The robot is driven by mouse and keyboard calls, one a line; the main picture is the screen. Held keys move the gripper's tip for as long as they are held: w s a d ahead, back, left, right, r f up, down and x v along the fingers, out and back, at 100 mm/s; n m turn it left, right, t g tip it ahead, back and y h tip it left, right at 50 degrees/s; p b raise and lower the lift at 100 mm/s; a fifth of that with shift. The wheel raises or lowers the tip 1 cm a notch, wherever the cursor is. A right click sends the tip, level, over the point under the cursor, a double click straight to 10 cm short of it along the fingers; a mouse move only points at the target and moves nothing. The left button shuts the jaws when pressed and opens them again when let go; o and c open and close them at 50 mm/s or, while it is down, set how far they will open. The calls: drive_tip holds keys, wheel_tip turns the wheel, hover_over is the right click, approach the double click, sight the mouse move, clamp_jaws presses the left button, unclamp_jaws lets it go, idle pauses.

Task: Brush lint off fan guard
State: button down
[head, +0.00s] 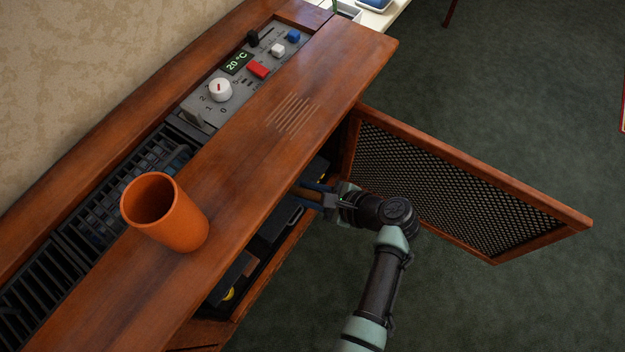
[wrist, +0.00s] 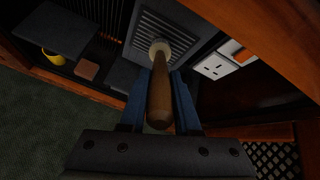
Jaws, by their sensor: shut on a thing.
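In the wrist view the fan guard (wrist: 180,27) is a grey slatted grille inside the open cabinet. My gripper (wrist: 160,88) is shut on the wooden handle of a brush (wrist: 160,104). The brush's pale round head points at the guard and overlaps its lower slats in the picture; I cannot tell whether it touches. No lint can be made out on the dark slats.
A mesh door (head: 450,185) stands open to the right of my arm. An orange cup (head: 165,215) stands on the wooden top (head: 250,170), near a control panel (head: 240,75). Inside are a white socket (wrist: 215,67), a brown block (wrist: 88,70) and a yellow item (wrist: 53,57).

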drive_tip(key=s+a+p, duration=0.2)
drive_tip(key=s+p, duration=0.1)
drive_tip(key=shift+a, duration=0.1)
idle(0.3)
drive_tip(key=s+d+p, duration=0.1)
drive_tip(key=s+d, duration=0.2)
drive_tip(key=d, duration=0.2)
drive_tip(key=shift+s+p, duration=0.3)
drive_tip(key=shift+p, duration=0.1)
drive_tip(key=shift+s+d, duration=0.9)
drive_tip(key=shift+d, duration=0.3)
drive_tip(key=shift+a, duration=0.1)
idle(0.4)
